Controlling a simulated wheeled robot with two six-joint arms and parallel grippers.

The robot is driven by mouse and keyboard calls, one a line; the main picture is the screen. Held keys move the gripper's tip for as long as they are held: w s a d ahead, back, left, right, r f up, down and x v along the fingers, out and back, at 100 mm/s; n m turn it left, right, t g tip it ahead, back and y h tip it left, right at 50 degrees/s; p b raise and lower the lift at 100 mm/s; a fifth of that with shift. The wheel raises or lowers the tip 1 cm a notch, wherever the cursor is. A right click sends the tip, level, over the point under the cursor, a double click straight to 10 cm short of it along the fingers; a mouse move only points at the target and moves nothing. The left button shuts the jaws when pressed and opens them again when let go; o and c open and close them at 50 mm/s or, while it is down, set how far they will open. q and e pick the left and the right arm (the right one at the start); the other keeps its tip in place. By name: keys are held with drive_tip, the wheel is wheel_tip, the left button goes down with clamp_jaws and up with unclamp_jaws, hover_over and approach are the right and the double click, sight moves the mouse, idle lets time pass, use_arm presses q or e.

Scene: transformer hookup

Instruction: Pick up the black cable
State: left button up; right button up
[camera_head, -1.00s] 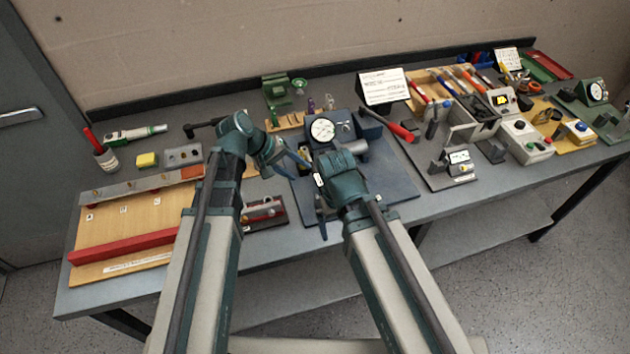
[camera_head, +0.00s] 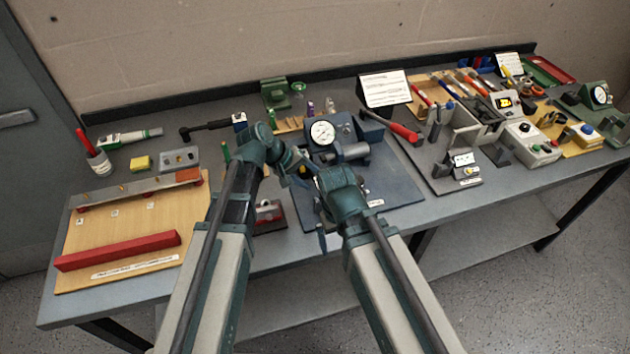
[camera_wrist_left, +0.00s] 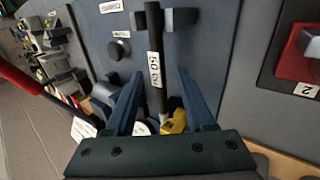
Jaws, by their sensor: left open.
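The black cable (camera_wrist_left: 152,30) shows in the left wrist view as a straight black length with a white label. It runs up between the fingers of my left gripper (camera_wrist_left: 160,76), which is open, with a finger on each side and a gap to both. A yellow piece (camera_wrist_left: 173,122) is near the cable's lower end. In the head view my left gripper (camera_head: 303,166) is over the blue fixture (camera_head: 395,180), and I cannot make out the cable there. My right gripper (camera_head: 322,232) is low at the fixture's front, mostly hidden by its own wrist.
A dial gauge (camera_head: 322,132) stands at the fixture's back. A wooden board (camera_head: 140,222) with a red bar (camera_head: 118,250) lies at left. A red-handled tool (camera_head: 405,131) and a grey stand (camera_head: 455,165) are at right. The two arms are close together.

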use_arm(q)
clamp_jaws()
idle(1.4)
